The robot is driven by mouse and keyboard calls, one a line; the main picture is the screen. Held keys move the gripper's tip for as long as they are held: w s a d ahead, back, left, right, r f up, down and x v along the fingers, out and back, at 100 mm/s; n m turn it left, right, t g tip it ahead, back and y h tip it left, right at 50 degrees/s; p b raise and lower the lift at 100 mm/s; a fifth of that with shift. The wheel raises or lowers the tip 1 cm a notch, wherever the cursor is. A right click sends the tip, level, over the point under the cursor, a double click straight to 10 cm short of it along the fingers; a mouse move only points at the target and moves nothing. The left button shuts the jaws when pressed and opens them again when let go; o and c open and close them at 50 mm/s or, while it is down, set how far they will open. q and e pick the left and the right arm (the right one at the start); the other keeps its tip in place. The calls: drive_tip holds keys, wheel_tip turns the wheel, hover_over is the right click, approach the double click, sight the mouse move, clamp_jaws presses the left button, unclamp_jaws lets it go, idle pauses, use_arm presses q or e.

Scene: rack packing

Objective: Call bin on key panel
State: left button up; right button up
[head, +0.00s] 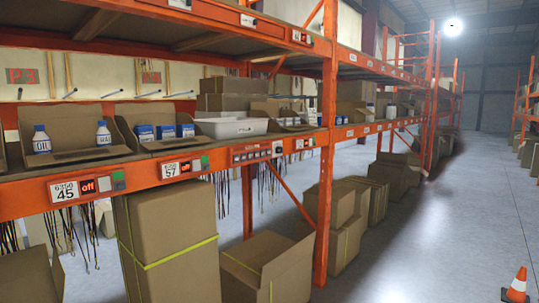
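A key panel (257,152) with a row of small square keys is fixed to the orange front beam of the rack, near the upright. The writing on its keys is too small to read. A white bin (231,128) stands on the shelf just above and behind the panel. Two other panels sit further left on the same beam: one marked 45 (86,187) and one marked 57 (184,167), each with a red lit display and small buttons. Neither of my grippers is in view.
Open cardboard boxes on the shelf hold white-and-blue bottles (41,140) and blue-and-white packs (145,133). Large cartons (170,235) stand on the floor under the beam. An orange upright (326,150) stands right of the panel. The aisle floor (440,230) is clear except for a traffic cone (517,285).

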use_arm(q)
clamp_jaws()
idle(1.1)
